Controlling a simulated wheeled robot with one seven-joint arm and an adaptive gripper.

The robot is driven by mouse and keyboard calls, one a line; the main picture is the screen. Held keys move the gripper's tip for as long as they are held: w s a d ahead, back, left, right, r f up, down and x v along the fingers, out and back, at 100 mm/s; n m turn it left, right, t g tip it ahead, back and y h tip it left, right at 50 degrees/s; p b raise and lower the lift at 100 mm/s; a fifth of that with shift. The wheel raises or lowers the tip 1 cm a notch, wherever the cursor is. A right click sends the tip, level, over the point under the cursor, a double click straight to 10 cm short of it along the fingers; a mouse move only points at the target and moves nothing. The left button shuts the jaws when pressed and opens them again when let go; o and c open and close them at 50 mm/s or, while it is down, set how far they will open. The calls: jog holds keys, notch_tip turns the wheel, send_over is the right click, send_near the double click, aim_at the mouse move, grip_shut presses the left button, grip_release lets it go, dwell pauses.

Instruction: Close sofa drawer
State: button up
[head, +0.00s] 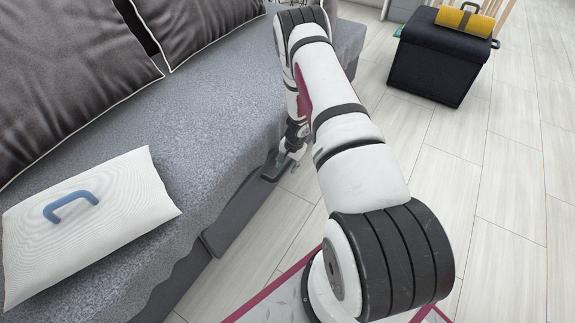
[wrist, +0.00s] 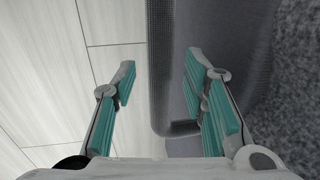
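The grey sofa (head: 225,105) fills the left of the head view. Along its lower front runs a dark grey drawer front (head: 238,215). My gripper (head: 287,163) is low beside the far part of this front, partly hidden by my arm. In the wrist view my gripper (wrist: 160,82) is open and empty, with teal pads on both fingers. A dark grey upright panel (wrist: 160,60), which looks like the drawer front, shows between the fingers. The right finger overlaps the grey surface behind it in the picture. I cannot tell whether either finger touches the panel.
A white cushion (head: 120,205) lies on the sofa seat with a blue handle-shaped object (head: 70,205) on it. Dark pillows (head: 70,70) lean at the back. A black ottoman (head: 437,60) bears a yellow item (head: 465,22). The pale floor (head: 490,180) at right is clear.

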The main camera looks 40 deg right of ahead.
grip_shut()
jog(key=shift+w+a+r, duration=0.1)
jog(key=shift+w+a, duration=0.15)
jog(key=shift+w, duration=0.4)
jog(key=shift+w+a, duration=0.2)
jog(key=shift+w, duration=0.45)
jog(key=shift+c, duration=0.2)
grip_release()
jog(key=shift+o, duration=0.2)
jog(key=shift+s, duration=0.1)
notch_tip(320, 180, up, 12)
jog(key=s, duration=0.2)
jog(key=shift+d, duration=0.4)
